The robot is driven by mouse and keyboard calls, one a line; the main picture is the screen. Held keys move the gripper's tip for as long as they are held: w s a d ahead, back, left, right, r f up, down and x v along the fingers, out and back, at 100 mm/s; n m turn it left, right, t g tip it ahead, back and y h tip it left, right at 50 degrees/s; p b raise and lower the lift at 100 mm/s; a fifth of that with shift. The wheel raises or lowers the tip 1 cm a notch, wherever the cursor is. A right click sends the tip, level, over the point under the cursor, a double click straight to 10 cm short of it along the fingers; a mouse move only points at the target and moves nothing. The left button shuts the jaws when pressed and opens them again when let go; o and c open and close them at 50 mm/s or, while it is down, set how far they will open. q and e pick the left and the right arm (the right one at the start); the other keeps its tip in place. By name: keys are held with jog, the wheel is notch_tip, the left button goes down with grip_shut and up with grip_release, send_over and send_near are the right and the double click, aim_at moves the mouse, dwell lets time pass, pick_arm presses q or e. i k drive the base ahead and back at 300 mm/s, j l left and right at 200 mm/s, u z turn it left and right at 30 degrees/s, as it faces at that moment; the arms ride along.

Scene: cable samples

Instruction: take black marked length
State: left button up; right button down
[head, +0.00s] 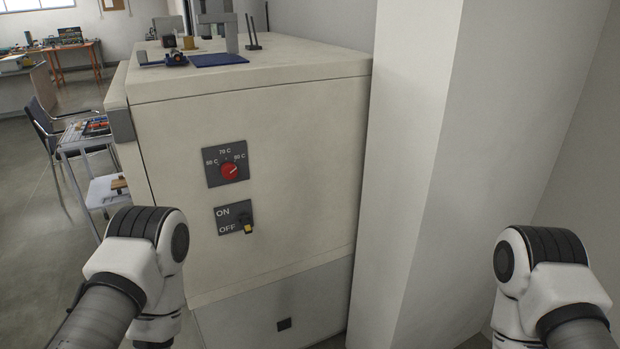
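No black marked length of cable can be made out in the head view. A large cream cabinet (290,140) stands in front of me. It has a red dial (229,171) on a dark plate with temperature marks, and an ON/OFF switch (246,222) below it with a yellow tip. My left arm is at the lower left and my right arm is at the lower right. Both grippers are outside the picture, so what they hold cannot be seen.
On the cabinet top are a grey stand (231,30), a blue mat (218,60) and small items. A white pillar (412,170) adjoins the cabinet's right side. A cart (100,190) and a dark chair (42,125) stand at left. Floor is open at lower left.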

aim_at(176, 54)
jog(key=i+j+u, duration=0.1)
jog(key=j+u, duration=0.15)
jog(key=i+j+u, duration=0.1)
jog(key=j+u, duration=0.15)
jog(key=i+j+u, duration=0.25)
jog(key=j, duration=0.15)
jog(key=k+j+z, duration=0.2)
jog(key=z, duration=0.25)
jog(key=k+j+z, duration=0.1)
jog(key=j+z, duration=0.35)
jog(key=k+j+z, duration=0.1)
jog(key=j+z, duration=0.2)
jog(key=z, duration=0.15)
